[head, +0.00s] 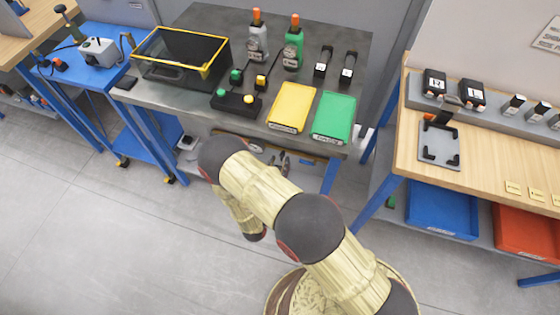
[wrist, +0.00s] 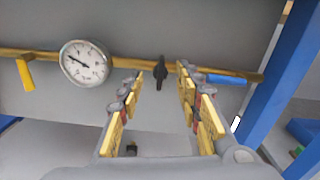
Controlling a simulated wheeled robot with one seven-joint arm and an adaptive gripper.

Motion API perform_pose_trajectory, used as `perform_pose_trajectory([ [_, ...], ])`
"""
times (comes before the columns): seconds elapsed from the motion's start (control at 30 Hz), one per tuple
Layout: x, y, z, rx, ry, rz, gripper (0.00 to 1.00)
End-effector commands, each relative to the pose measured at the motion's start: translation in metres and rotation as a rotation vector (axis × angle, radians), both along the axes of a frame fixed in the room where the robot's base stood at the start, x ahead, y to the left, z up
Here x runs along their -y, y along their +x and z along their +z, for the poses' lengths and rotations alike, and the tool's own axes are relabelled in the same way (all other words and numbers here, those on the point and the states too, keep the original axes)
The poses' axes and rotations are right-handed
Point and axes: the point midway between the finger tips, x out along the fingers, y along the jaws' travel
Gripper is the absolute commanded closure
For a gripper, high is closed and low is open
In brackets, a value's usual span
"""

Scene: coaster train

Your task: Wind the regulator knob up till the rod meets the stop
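The black regulator knob (wrist: 160,72) sits on a brass pipe (wrist: 130,63) in the wrist view, a narrow dark shape seen between my fingertips. My gripper (wrist: 159,79) is open, one finger on each side of the knob in the picture. It appears short of the knob, with no contact visible. A round white dial gauge (wrist: 85,63) with a black needle is on the pipe left of the knob. In the head view my gripper (head: 280,160) is under the bench's front edge, partly behind my arm. I cannot make out the rod or the stop.
A yellow lever (wrist: 26,74) is on the pipe at left, a blue handle (wrist: 226,79) at right. A blue table leg (wrist: 272,85) stands close on the right. Above is the grey bench (head: 190,94) with bottles and trays. The floor (head: 90,220) at left is clear.

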Motion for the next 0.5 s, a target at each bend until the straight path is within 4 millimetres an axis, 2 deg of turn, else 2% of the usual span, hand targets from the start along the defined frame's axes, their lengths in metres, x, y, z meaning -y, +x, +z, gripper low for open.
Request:
perform_pose_trajectory([
  [0.3,-0.023,-0.057,0.000,0.000,-0.001,0.006,0.65],
  [0.5,-0.032,-0.084,0.000,0.000,0.000,0.003,0.65],
])
